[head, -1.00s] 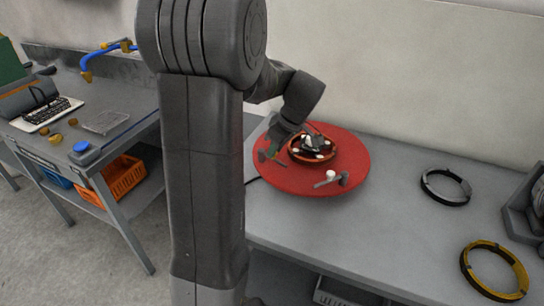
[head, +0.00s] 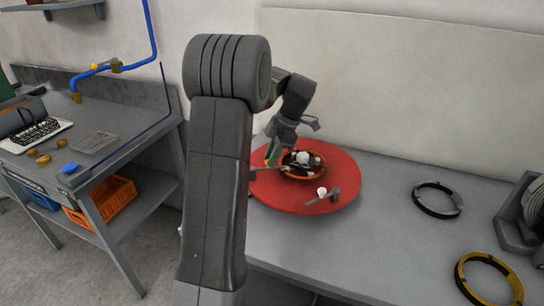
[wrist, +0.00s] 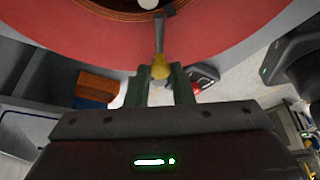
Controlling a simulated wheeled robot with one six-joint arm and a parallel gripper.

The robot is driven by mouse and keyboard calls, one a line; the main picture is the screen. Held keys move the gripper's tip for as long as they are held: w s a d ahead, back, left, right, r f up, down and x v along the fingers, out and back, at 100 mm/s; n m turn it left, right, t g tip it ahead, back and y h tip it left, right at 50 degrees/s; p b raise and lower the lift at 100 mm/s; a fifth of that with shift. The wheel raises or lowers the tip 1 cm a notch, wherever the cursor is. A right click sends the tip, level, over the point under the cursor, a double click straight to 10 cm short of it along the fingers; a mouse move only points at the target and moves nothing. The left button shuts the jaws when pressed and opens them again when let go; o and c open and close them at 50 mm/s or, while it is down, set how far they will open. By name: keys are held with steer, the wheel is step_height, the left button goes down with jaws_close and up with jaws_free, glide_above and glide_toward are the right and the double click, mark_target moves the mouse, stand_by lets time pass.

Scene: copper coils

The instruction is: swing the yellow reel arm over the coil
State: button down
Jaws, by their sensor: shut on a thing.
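The round red reel table (head: 335,165) carries the orange-brown coil (head: 290,176) around its middle, with white knobs and dark parts inside it. My gripper (head: 270,158) is low at the reel table's left edge, beside the coil. In the wrist view my gripper (wrist: 158,88) has its green fingers on either side of the yellow end of the reel arm (wrist: 160,66), shut on it. A grey rod runs from this yellow end over the red table towards the coil (wrist: 110,10). The head view hides most of the held end.
A grey arm with a white knob (head: 322,191) lies at the table's front right. A black ring (head: 437,212) and a yellow ring (head: 459,276) lie on the bench to the right. The bench between is clear. A second bench with a keyboard (head: 35,132) stands left.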

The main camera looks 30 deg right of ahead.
steer(key=shift+w+d+n+g, duration=0.1)
steer(key=shift+w+n+g, duration=0.3)
steer(key=shift+n, duration=0.4)
steer(key=c, duration=1.3)
jaws_free()
steer(key=shift+o, duration=0.2)
steer(key=v, duration=1.3)
steer(key=shift+d+r+p, duration=0.15)
steer(key=shift+r+p, duration=0.15)
steer(key=shift+r, duration=0.05)
